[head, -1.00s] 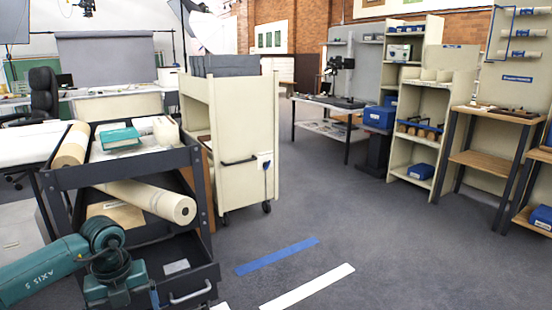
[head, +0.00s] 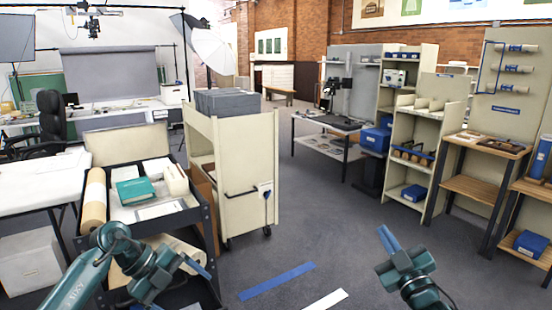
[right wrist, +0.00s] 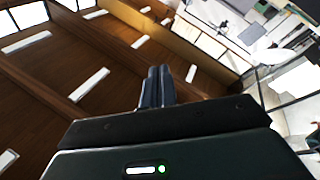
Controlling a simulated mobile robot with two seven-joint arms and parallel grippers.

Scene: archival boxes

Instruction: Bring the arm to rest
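My right gripper (head: 387,239) is raised over the floor at the lower right of the head view, its fingers pointing up. In the right wrist view the two fingers (right wrist: 156,86) stand side by side with no visible thing between them. My left arm comes in at the lower left of the head view, in front of the dark cart. The fingers of my left gripper (head: 196,267) show small and partly against the cart, so their opening is unclear. No held object shows at either gripper.
The dark cart (head: 207,215) carries a teal book (head: 135,192) and a rolled sheet (head: 95,205). A cream cart (head: 248,160) with grey boxes (head: 222,102) stands behind it. Shelves (head: 420,150) and a wooden bench (head: 485,190) line the right. The middle floor is open.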

